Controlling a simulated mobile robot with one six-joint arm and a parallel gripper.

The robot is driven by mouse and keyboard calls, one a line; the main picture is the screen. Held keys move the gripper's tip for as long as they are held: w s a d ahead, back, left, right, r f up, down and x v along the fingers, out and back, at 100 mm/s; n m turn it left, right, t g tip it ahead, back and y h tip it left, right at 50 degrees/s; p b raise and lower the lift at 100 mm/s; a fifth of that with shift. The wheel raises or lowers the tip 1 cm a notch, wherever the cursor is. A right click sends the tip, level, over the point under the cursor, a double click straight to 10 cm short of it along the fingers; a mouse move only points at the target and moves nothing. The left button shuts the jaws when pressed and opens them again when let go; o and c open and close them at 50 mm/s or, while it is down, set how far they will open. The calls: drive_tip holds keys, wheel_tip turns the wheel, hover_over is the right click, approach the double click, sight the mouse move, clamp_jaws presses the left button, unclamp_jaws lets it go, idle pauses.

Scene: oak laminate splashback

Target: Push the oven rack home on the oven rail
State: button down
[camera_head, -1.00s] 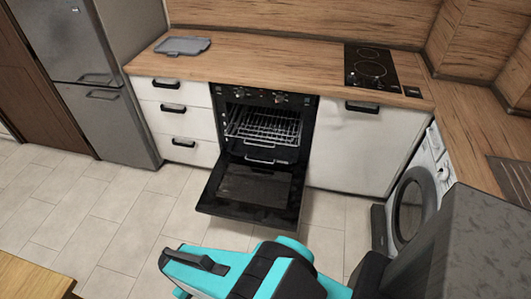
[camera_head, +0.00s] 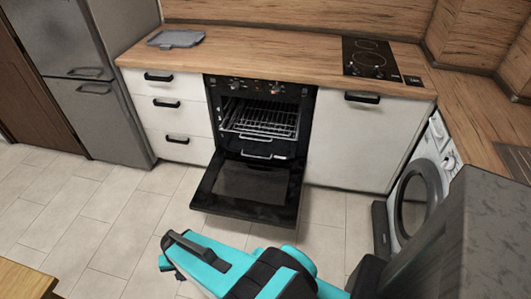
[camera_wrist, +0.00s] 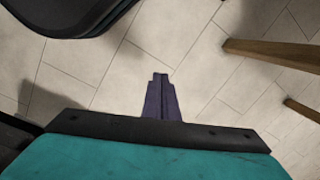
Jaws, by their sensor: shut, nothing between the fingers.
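The oven rack (camera_head: 262,121) is a wire grid inside the open oven cavity, below the control panel. The oven rail at the cavity's side is too small to make out clearly.
White drawers (camera_head: 166,104) stand left of the oven and a white cabinet (camera_head: 352,141) right of it. A washing machine (camera_head: 418,195) is at the right, a fridge (camera_head: 95,95) at the left. Tiled floor (camera_head: 110,215) is clear left of the door. Wooden legs (camera_wrist: 270,52) show in the wrist view.

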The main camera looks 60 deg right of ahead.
drive_tip(key=w+d+f+m+t+h+b, duration=0.2)
drive_tip(key=w+d+m+t+b, duration=0.2)
drive_tip(key=w+d+m+b, duration=0.55)
drive_tip(key=w+d+f+m+t+h+b, duration=0.1)
drive_tip(key=w+d+m+t+h+b, duration=0.2)
drive_tip(key=w+d+m, duration=0.75)
drive_tip(key=s+d+r+m+t+h+b, duration=0.1)
drive_tip(key=s+d+m+h+b, duration=0.15)
drive_tip(key=d, duration=0.65)
drive_tip(key=s+d+r+m+h+b, duration=0.2)
drive_tip(key=d+m+b, duration=0.2)
drive_tip(key=d, duration=0.5)
drive_tip(key=s+d+r+m+t+h+b, duration=0.1)
drive_tip(key=s+d+m+h+b, duration=0.2)
drive_tip(key=d, duration=0.6)
drive_tip(key=s+d+r+m+g+h+b, duration=0.3)
drive_tip(key=s+d+r+m+h+b, duration=0.2)
drive_tip(key=s+d+m, duration=0.6)
drive_tip(key=d+h+b, duration=0.1)
drive_tip(key=d, duration=0.2)
drive_tip(key=shift+s+m+g+b, duration=0.3)
drive_tip(key=shift+s+m+b, duration=0.05)
drive_tip(key=shift+b, duration=0.05)
drive_tip(key=shift+d+f, duration=0.1)
drive_tip(key=shift+d, duration=0.1)
